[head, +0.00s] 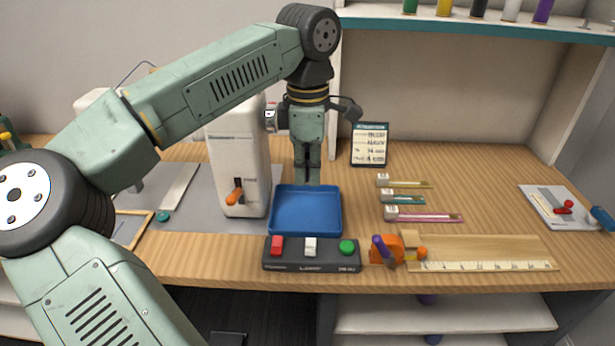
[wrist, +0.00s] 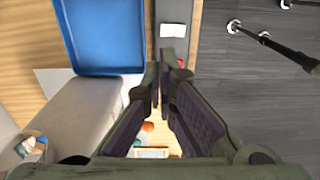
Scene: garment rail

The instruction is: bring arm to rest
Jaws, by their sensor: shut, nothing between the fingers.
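My green arm reaches across the head view from the lower left, bends at a high elbow and hangs down at the middle. My gripper (head: 306,180) points downward at the back edge of the blue tray (head: 306,228); the height between them is hard to tell. In the wrist view the fingertips of my gripper (wrist: 159,76) are together with nothing held. The empty blue tray (wrist: 104,35) lies at the upper left there.
A white machine with an orange lever (head: 236,190) stands close left of my gripper. A button box (head: 311,268) sits before the tray. Labelled coloured strips (head: 432,217), an orange tool (head: 384,250) and a ruler board (head: 485,266) lie right. A price card (head: 370,143) stands behind.

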